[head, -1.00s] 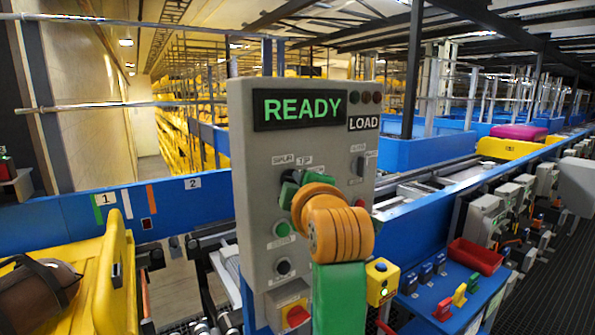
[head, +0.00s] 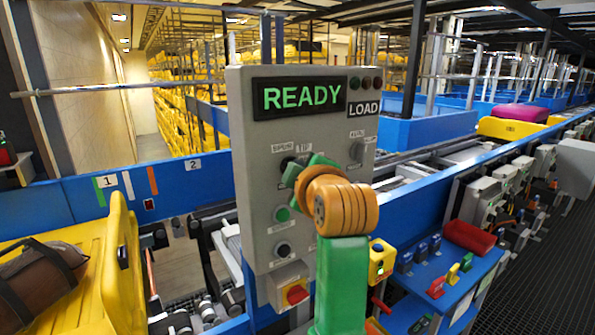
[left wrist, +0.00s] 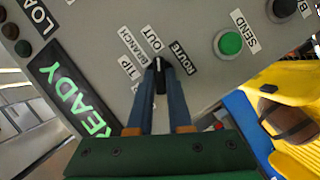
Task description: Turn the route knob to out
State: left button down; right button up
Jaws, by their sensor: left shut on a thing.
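The grey control panel (head: 255,215) has a lit READY sign and a LOAD label. In the left wrist view, the black route knob (left wrist: 160,78) sits between the two blue fingers of my left gripper (left wrist: 160,88), which is shut on it. The knob's narrow pale-marked end faces the OUT label (left wrist: 154,39). The BRANCH and TIP labels lie to its left, and the ROUTE label (left wrist: 184,58) to its right. In the head view, my green and orange left arm covers part of the panel, and its fingertips are hidden. My right gripper is not in view.
A green SEND button (left wrist: 230,43) is near the knob on the panel. Lower on the panel is a red knob on a yellow plate (head: 294,294). A yellow tray (head: 118,255) with a brown bag (head: 40,285) stands left. A blue shelf with small coloured parts is right.

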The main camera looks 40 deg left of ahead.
pick_arm(q)
jog(key=c, duration=0.8)
grip_release()
jog(key=shift+c, duration=0.2)
jog(key=b+v, duration=0.3)
jog(key=v, duration=0.4)
jog(key=shift+a, duration=0.1)
